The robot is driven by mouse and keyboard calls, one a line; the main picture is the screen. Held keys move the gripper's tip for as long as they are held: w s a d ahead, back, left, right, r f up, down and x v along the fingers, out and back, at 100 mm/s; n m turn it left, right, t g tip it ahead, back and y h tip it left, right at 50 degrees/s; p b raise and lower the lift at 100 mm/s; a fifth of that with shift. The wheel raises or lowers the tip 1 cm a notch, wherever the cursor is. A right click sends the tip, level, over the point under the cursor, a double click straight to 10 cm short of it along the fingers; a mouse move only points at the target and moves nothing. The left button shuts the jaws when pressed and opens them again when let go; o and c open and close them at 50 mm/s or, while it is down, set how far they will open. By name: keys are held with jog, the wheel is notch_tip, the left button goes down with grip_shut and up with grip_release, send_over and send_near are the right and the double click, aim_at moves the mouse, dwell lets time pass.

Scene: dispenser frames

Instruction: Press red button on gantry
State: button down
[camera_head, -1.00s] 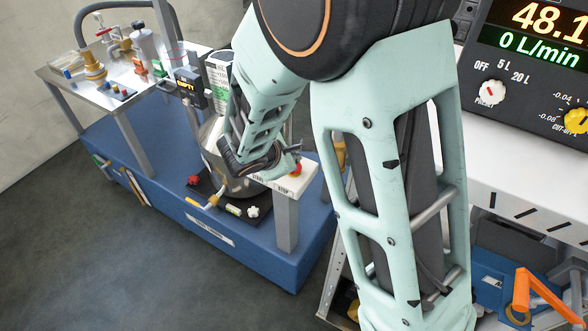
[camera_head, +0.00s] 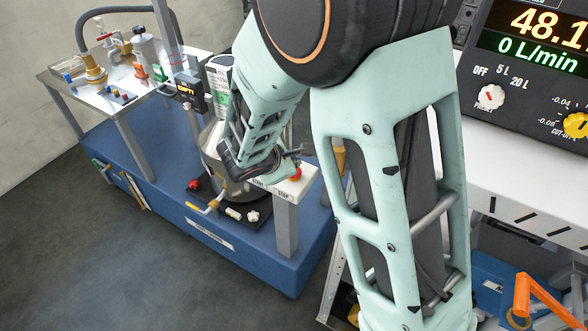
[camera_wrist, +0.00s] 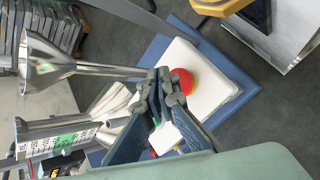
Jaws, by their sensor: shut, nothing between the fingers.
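The red button (camera_head: 295,174) sits on the white top (camera_head: 285,187) of the gantry, at the end nearest the grey post, with START and STOP lettering on its edge. In the wrist view the round red button (camera_wrist: 184,80) has a yellow base and stands on the white top (camera_wrist: 205,98). My gripper (camera_head: 297,153) is shut and empty, just above and beside the button in the head view. In the wrist view my gripper's fingertips (camera_wrist: 168,88) overlap the button's left edge. I cannot tell whether they touch it or whether it is pressed.
A metal vessel (camera_head: 230,165) stands close behind my gripper on the blue base (camera_head: 255,245). A small display reading EMPTY (camera_head: 188,88) and a table with fittings (camera_head: 62,82) are at left. A large instrument panel (camera_head: 530,65) is at right. Grey floor at front left is clear.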

jog(key=shift+f+b, duration=0.2)
jog(key=shift+b, duration=0.1)
jog(key=shift+f+b, duration=0.25)
jog(key=shift+b, duration=0.2)
jog(key=shift+f+b, duration=0.45)
jog(key=shift+b, duration=0.15)
dwell(0.7)
dwell(0.4)
jog(key=shift+r+p, duration=0.6)
jog(key=shift+r, duration=0.3)
jog(key=shift+r, duration=0.1)
notch_tip(320, 180, up, 5)
jog(key=p, duration=0.3)
jog(key=shift+p, duration=0.35)
